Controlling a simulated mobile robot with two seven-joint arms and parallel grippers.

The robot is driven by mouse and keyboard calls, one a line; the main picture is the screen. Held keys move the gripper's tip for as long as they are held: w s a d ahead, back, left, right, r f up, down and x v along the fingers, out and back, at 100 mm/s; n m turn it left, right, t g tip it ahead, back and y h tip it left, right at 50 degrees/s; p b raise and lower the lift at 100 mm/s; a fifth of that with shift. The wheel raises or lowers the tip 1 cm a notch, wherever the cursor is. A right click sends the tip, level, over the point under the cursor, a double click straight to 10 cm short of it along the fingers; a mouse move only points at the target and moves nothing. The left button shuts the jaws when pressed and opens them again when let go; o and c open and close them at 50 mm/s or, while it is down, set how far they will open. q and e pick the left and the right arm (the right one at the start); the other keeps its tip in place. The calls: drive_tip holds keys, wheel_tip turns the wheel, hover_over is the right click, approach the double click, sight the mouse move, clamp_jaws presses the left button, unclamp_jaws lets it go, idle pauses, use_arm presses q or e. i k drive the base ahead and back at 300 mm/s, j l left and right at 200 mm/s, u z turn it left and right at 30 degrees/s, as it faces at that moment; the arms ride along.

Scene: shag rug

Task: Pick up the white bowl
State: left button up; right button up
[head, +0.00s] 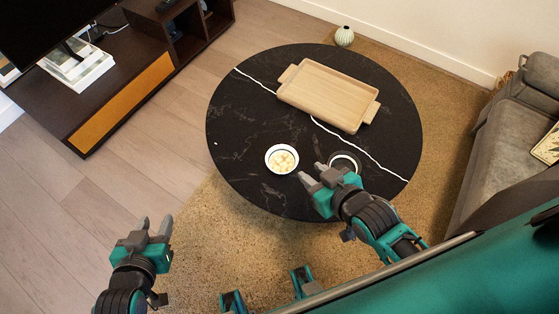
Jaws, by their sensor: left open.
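The white bowl (269,163) stands upright on the near part of the round black table (240,110). Pale yellowish pieces or a pattern show inside it. My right gripper (311,174) is over the table just to the right of the bowl, apart from it in the picture. Its fingertips are apart with nothing seen between them. My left gripper (156,224) is open and empty, left of the table and away from the bowl.
A light wooden tray (325,92) lies at the table's back. A dark round dish with a white ring (345,158) is partly hidden behind my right gripper. A grey sofa (510,135) stands right, a dark TV cabinet (85,115) left. The table's left side is clear.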

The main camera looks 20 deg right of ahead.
sight(281, 160)
drive_tip(key=j+z, duration=0.35)
drive_tip(key=j, duration=0.15)
drive_tip(key=j+z, duration=0.3)
drive_tip(key=j, duration=0.25)
drive_tip(key=i+j+z, duration=0.15)
drive_tip(key=j+z, duration=0.55)
drive_tip(key=i+j+z, duration=0.45)
drive_tip(key=k+j, duration=0.05)
drive_tip(key=k, duration=0.05)
